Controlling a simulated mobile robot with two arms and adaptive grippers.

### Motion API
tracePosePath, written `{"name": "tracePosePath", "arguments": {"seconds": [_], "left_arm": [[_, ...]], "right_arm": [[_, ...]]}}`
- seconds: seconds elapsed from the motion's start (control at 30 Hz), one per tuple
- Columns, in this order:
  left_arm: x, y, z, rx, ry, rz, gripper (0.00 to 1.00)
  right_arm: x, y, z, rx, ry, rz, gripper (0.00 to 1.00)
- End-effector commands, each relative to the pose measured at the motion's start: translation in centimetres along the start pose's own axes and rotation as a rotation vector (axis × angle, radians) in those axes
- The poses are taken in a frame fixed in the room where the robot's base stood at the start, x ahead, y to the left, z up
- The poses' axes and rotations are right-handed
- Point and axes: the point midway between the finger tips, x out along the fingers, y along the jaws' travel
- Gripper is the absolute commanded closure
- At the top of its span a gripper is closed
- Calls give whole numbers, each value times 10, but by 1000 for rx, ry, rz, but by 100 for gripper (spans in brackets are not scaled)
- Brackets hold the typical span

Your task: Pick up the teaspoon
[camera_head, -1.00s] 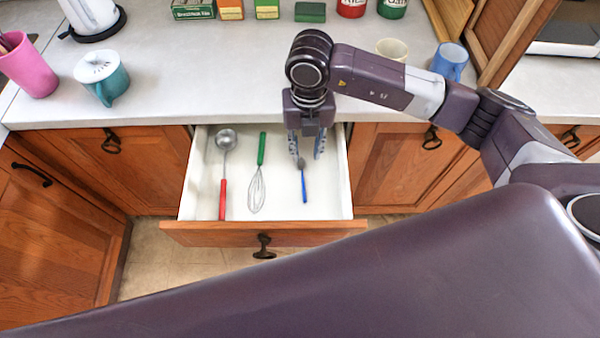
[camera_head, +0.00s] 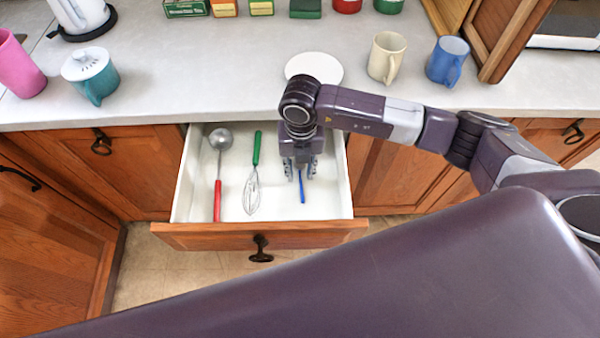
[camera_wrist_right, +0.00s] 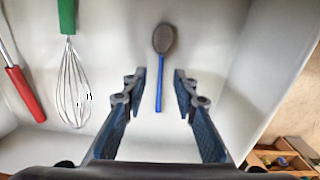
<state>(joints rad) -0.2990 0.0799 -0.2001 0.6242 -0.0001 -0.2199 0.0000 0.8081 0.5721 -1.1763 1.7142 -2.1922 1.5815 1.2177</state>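The teaspoon has a blue handle (camera_head: 302,188) and a grey bowl; it lies in the right part of the open drawer (camera_head: 259,235). The right wrist view shows the whole teaspoon (camera_wrist_right: 160,75), bowl toward the top. My right gripper (camera_head: 301,172) is over the teaspoon, pointing down into the drawer, and hides its bowl in the head view. In the right wrist view, my right gripper's fingers (camera_wrist_right: 160,92) are apart, one on each side of the handle, with nothing between them touching. My left gripper is not in view.
A green-handled whisk (camera_head: 252,178) and a red-handled ladle (camera_head: 219,172) lie left of the teaspoon in the drawer. The drawer walls stand close around my gripper. On the counter are a white plate (camera_head: 314,68), a cream mug (camera_head: 386,57), a blue mug (camera_head: 447,61) and a teal lidded cup (camera_head: 90,74).

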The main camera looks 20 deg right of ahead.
Motion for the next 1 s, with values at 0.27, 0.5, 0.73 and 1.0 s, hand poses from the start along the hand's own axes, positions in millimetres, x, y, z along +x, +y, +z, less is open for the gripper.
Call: {"name": "tracePosePath", "arguments": {"seconds": [0.27, 0.5, 0.73, 1.0], "left_arm": [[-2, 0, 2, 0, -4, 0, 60], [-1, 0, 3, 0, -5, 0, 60], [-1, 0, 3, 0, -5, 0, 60], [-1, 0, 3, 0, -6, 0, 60]], "right_arm": [[13, 0, 0, 0, 0, 0, 74], [13, 0, 0, 0, 0, 0, 90], [12, 0, 0, 0, 0, 0, 100], [10, 0, 0, 0, -1, 0, 100]]}}
